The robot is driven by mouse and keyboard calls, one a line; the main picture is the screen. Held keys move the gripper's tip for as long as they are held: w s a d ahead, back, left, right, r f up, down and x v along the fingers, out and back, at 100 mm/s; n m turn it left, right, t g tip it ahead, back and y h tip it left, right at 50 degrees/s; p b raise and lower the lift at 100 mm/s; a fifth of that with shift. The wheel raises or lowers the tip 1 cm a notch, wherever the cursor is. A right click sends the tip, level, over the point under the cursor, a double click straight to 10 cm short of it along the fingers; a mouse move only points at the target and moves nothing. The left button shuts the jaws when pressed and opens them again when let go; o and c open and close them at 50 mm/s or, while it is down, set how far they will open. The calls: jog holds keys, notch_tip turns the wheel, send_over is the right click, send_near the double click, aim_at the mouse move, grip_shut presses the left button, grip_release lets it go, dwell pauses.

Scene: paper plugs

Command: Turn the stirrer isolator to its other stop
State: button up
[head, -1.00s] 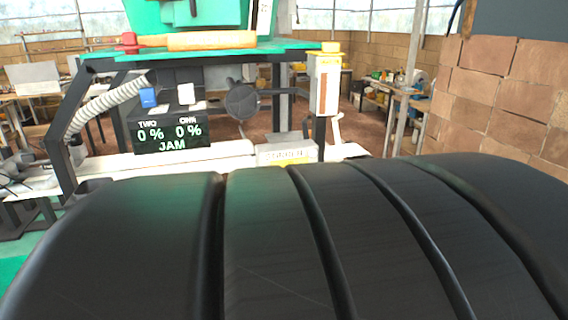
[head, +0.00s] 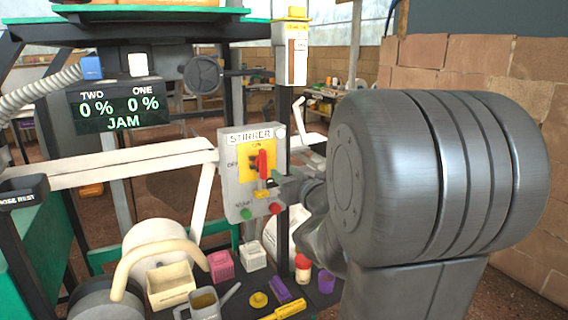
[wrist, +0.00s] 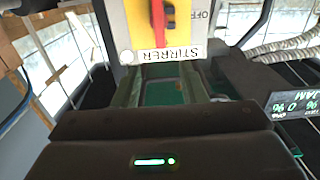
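The stirrer isolator (head: 236,190) is a grey box with a STIRRER label and a yellow plate in the middle of the head view. Its red handle (head: 262,162) stands upright, towards ON; OFF is marked at the left. The handle also shows upside down at the top of the wrist view (wrist: 158,22). My gripper (head: 276,184) is at the box's right front, close to the handle, partly hidden by my arm. In the wrist view its two fingers (wrist: 162,88) are apart with nothing between them. The handle lies beyond the fingertips.
A green button (head: 247,214) and a red button (head: 276,208) sit low on the box. A display (head: 120,106) reads 0 %, 0 % and JAM. Below are a cream bin (head: 170,286), a jug (head: 204,304) and small coloured items. A brick wall (head: 480,66) stands at right.

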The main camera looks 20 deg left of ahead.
aim_at(265, 157)
jog(key=b+x, duration=0.1)
jog(key=x, duration=1.2)
grip_shut()
